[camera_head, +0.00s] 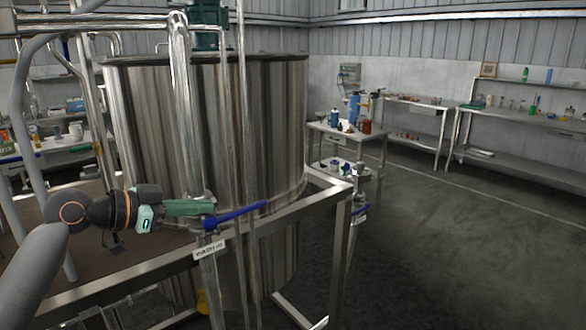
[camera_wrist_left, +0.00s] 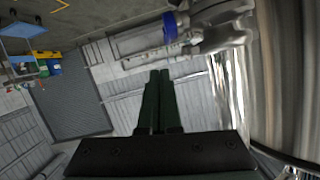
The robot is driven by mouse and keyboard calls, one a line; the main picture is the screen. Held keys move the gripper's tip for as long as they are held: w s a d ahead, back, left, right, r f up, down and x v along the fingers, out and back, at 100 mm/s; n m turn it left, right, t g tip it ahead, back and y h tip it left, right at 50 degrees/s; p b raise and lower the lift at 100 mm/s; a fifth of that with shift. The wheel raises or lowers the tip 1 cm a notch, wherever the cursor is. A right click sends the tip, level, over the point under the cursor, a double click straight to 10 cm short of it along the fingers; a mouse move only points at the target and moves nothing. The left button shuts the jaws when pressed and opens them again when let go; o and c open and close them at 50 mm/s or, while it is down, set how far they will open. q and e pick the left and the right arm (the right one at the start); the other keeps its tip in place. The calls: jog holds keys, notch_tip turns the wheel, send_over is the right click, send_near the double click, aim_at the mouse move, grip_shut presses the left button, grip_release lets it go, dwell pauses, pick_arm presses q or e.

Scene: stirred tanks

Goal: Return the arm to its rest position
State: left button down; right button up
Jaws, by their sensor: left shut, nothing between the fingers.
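My left arm (camera_head: 36,265) comes in from the lower left in the head view. Its gripper (camera_head: 208,208) is shut and empty, with its green fingers pointing right, at or very near a valve with a blue lever handle (camera_head: 236,214). I cannot tell whether the fingers touch the valve. In the left wrist view the two dark fingers (camera_wrist_left: 156,100) lie together with nothing between them. The metal valve body (camera_wrist_left: 215,38) with a bit of blue shows beyond the fingertips. My right gripper is in neither view.
A large steel tank (camera_head: 210,125) stands behind the gripper, with vertical pipes (camera_head: 181,100) close by. A metal frame rail (camera_head: 130,280) runs below the arm. A white label (camera_head: 208,249) hangs under the valve. Workbenches (camera_head: 345,133) stand farther back. The floor at right (camera_head: 450,240) is clear.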

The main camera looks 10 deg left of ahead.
pick_arm(q)
jog(key=s+d+f+n+g+y, duration=0.1)
jog(key=s+d+f, duration=0.1)
jog(key=s+f, duration=0.5)
jog(key=s+d+f+n+g+y, duration=0.1)
jog(key=s+d+f+g+y, duration=0.15)
jog(key=f, duration=0.85)
jog(key=s+d+f+n+g+y, duration=0.1)
jog(key=s+d+f, duration=0.1)
jog(key=s+f, duration=0.5)
jog(key=s+a+f+n+g+y, duration=0.1)
jog(key=s+a+f+n+y, duration=0.15)
jog(key=s+f, duration=0.45)
jog(key=s+a+f+n+g+y, duration=0.2)
jog(key=s+f+n, duration=0.1)
jog(key=s, duration=0.8)
jog(key=w+d+f+t, duration=0.2)
jog(key=f+t, duration=0.1)
jog(key=f, duration=0.2)
jog(key=w+d+f+t+h, duration=0.1)
jog(key=w+d+f+t, duration=0.1)
jog(key=f, duration=0.3)
jog(key=shift+w+d+f+t+h, duration=0.25)
jog(key=shift+d+f+t+h, duration=0.1)
jog(key=shift+f+t, duration=0.1)
